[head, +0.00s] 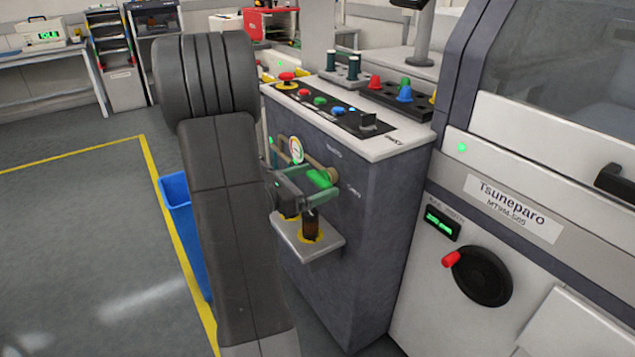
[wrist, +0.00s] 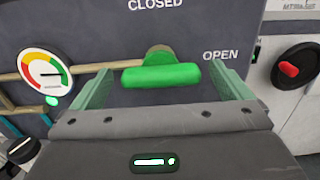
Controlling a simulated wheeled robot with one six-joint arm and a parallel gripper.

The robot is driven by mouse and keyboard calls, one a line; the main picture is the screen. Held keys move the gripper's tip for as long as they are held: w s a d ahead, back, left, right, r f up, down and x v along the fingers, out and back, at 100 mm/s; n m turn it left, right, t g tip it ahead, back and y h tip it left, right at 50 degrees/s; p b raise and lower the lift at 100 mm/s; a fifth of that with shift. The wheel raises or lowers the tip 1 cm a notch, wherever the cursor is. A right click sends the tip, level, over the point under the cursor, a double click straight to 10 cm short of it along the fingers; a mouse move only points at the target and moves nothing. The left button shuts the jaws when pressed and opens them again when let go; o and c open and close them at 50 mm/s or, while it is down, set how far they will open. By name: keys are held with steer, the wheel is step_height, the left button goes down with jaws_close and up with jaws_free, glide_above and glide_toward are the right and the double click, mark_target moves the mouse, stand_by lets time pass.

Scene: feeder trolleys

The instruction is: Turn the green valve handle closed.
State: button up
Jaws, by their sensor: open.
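The green valve handle (wrist: 160,76) lies nearly level in the wrist view, on a brass pipe on the dark panel. The word CLOSED is above it and OPEN is to its right. My gripper (wrist: 163,88) is open, with one finger on each side of the handle and gaps visible at both ends. In the head view my gripper (head: 308,190) is at the side of the dark cabinet (head: 370,235), and the green handle (head: 321,178) shows partly behind it. I cannot tell how deep the handle sits between the fingers.
A round gauge (wrist: 46,72) is left of the handle. A small shelf (head: 323,247) with dark bottles juts out just below my gripper. A machine with a red-knobbed black wheel (head: 484,277) stands at right. A blue bin (head: 180,225) is behind my arm.

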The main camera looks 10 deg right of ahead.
steer(key=shift+w+d, duration=0.2)
steer(key=shift+d, duration=0.45)
steer(key=c, duration=1)
